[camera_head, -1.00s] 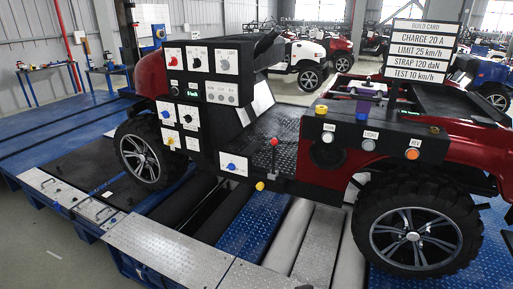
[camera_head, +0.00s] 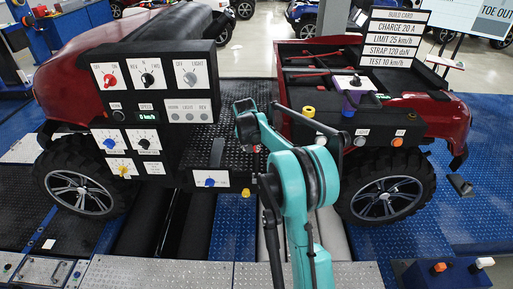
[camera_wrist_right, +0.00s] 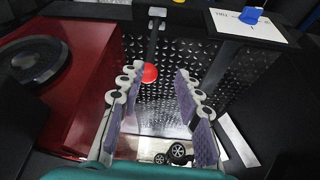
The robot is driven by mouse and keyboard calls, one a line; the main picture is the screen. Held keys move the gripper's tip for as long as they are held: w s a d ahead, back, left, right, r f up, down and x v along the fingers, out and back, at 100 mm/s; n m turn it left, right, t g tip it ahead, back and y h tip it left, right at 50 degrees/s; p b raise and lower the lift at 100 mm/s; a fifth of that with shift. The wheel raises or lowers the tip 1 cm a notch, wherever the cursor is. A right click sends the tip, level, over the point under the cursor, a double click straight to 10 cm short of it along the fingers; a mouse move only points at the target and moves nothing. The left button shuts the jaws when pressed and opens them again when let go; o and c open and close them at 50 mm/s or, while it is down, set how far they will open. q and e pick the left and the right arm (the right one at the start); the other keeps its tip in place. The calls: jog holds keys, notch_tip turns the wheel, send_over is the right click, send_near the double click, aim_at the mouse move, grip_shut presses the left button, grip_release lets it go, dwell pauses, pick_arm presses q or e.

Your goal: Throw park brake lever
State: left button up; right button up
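The park brake lever shows in the right wrist view as a dark stem (camera_wrist_right: 154,42) with a round red knob (camera_wrist_right: 149,73), standing over a black tread-plate floor. My right gripper (camera_wrist_right: 158,80) is open there, with one finger on each side of the knob in the picture. In the head view my teal right arm (camera_head: 305,195) reaches up over the vehicle's middle and hides most of the lever and gripper. My left gripper is not in view.
A black panel with knobs (camera_head: 150,90) stands left of the arm. A white plate with a blue knob (camera_head: 210,180) sits low beside the floor. The red rear body, a purple device (camera_head: 353,95) and a build card board (camera_head: 403,38) are to the right.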

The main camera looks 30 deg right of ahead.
aim_at(257, 163)
pick_arm(q)
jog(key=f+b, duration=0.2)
jog(key=b, duration=0.1)
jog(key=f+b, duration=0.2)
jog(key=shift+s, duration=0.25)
pick_arm(e)
jog(key=d+r+x, duration=0.1)
jog(key=d+x, duration=0.1)
jog(key=x, duration=1.2)
jog(key=shift+w+d+f+m, duration=0.35)
jog(key=shift+d+m, duration=0.05)
grip_shut()
